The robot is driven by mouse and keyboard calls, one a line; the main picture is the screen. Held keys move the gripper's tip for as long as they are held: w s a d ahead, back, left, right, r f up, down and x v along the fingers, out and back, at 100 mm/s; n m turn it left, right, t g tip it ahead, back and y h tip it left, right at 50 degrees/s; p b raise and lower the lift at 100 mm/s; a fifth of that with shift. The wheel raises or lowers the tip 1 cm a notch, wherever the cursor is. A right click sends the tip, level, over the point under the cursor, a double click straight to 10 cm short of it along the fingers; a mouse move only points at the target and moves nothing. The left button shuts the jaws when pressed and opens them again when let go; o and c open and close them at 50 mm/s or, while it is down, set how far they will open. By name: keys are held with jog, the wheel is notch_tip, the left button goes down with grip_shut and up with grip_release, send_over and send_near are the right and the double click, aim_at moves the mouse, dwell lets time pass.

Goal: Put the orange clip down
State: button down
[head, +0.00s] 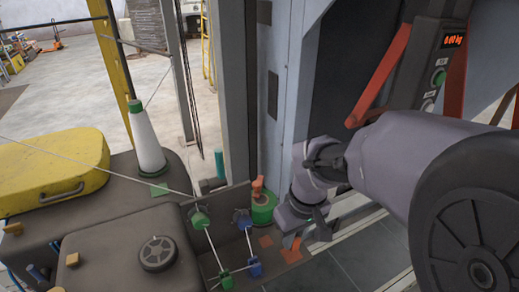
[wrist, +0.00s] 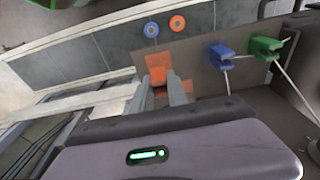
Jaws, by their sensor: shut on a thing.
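My gripper (head: 304,236) is low at the right of the bench and its jaws are shut on the orange clip (head: 290,246). In the wrist view the orange clip (wrist: 157,66) shows at the tips of my two fingers (wrist: 160,82), which partly hide it. An orange square patch (head: 266,241) lies on the bench surface just left of the clip. Whether the clip touches the surface I cannot tell.
A blue clip (head: 255,268) and a green clip (head: 226,280), each with a cord, stand left of my gripper. A green spool (head: 262,209) is close behind. A white cone (head: 147,140) and yellow case (head: 55,172) are farther left.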

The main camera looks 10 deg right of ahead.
jog(key=shift+s+f+b, duration=0.1)
jog(key=shift+f+b, duration=0.3)
jog(key=shift+f, duration=1.1)
jog(key=c, duration=1.3)
grip_release()
notch_tip(320, 180, up, 13)
jog(key=s+p, duration=0.2)
jog(key=p, duration=0.2)
jog(key=s+a+r+m+t+y, duration=0.1)
jog(key=s+a+r+m+t, duration=0.1)
jog(key=s+m, duration=0.3)
jog(key=s+a+r+m+t+y, duration=0.1)
jog(key=s+a+m+t, duration=0.15)
jog(key=s, duration=0.35)
notch_tip(320, 180, down, 15)
jog(key=b, duration=1.5)
jog(key=shift+d, duration=0.3)
